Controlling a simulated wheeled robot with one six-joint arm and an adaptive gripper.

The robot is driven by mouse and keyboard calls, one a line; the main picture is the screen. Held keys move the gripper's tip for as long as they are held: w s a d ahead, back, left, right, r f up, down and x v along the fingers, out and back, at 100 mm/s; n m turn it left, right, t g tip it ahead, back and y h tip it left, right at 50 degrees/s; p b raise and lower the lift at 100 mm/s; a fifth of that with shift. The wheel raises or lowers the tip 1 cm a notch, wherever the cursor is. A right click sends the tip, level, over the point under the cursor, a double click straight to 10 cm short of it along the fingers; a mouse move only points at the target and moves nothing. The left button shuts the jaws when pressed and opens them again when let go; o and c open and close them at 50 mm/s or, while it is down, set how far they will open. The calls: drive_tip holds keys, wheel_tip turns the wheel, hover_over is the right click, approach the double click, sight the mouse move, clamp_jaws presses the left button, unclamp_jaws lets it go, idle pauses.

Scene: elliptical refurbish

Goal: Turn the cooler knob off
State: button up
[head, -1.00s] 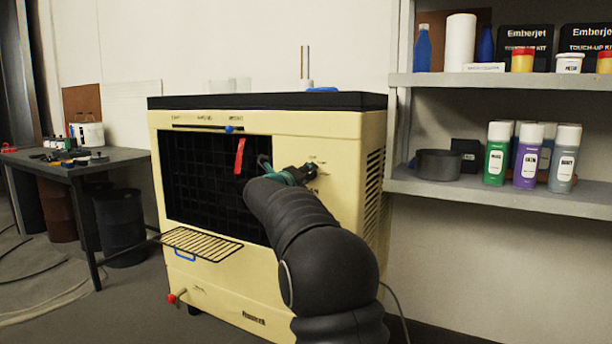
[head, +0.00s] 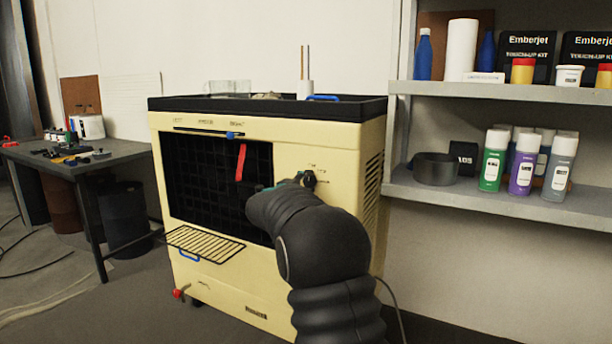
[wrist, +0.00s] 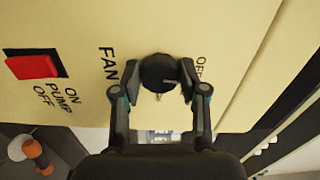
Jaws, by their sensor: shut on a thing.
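The cooler (head: 285,240) is a cream box with a black top rim and a black front grille. Its dark round knob (wrist: 159,72) is in the wrist view, between the printed words FAN and OFF. My gripper (wrist: 159,78) is shut on the knob, with one finger on each side of it. In the head view the knob (head: 309,179) shows at the upper right of the front panel, partly hidden by my arm. The knob's pointer mark is too small to read.
A red pump switch (wrist: 32,67) sits beside the knob. A wire rack (head: 205,243) sticks out from the cooler's front. A shelf (head: 500,90) with bottles and spray cans stands at the right, and a dark workbench (head: 75,165) at the left.

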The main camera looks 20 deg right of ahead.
drive_tip(key=shift+n+p, duration=0.45)
drive_tip(key=shift+n, duration=0.15)
drive_tip(key=shift+f, duration=0.1)
drive_tip(key=o, duration=1.1)
drive_tip(key=shift+o, duration=0.2)
drive_tip(key=v, duration=1.2)
drive_tip(key=shift+s, duration=0.1)
